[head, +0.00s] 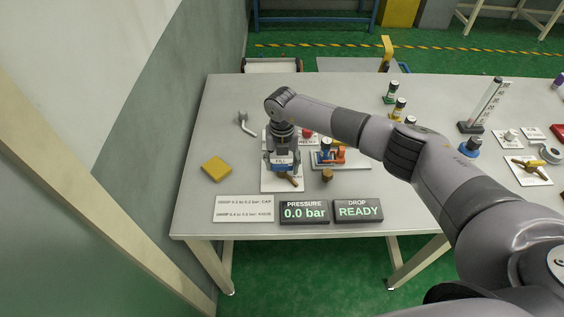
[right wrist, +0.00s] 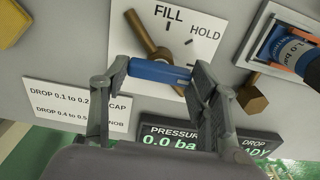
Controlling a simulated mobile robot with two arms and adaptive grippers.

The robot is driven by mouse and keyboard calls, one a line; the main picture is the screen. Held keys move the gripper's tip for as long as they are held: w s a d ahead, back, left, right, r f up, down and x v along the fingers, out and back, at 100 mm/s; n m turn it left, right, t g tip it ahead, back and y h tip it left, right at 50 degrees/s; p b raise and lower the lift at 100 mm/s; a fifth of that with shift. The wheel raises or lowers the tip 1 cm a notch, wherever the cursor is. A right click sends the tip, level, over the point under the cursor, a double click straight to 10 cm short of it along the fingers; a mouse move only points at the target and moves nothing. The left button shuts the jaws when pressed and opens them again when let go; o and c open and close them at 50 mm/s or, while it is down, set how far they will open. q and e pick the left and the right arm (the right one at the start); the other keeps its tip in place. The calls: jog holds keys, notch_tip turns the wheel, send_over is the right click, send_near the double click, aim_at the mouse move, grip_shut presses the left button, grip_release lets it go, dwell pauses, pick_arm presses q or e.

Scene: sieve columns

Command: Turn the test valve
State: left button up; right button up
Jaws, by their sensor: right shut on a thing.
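The test valve is a white plate (head: 270,185) marked FILL and HOLD, with a brass lever (right wrist: 148,38) slanting from upper left to lower right. The lever's upper end lies just left of FILL in the right wrist view. My right gripper (right wrist: 160,73) points down over the plate and is shut on a smooth blue piece (right wrist: 160,72) lying crosswise between its fingers. The blue piece covers the lever's lower part; I cannot tell whether they are joined. The pressure display (head: 304,212) reads 0.0 bar. My left gripper is not in view.
A drop display (head: 358,210) reads READY. A white instruction card (head: 243,208) lies left of the displays. A yellow block (head: 216,169) lies left of the valve.

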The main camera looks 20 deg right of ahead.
jog(key=shift+c, duration=0.6)
jog(key=n+b, duration=0.3)
jog(key=shift+f, duration=0.2)
jog(key=n+b, duration=0.5)
jog(key=shift+w+n, duration=0.1)
jog(key=shift+n, duration=0.3)
jog(key=n+b, duration=0.4)
jog(key=n, duration=0.1)
jog(key=shift+r+n+b, duration=0.2)
jog(key=shift+n+b, duration=1.1)
jog(key=shift+n, duration=0.7)
jog(key=o, duration=1.2)
jog(key=shift+c, duration=0.2)
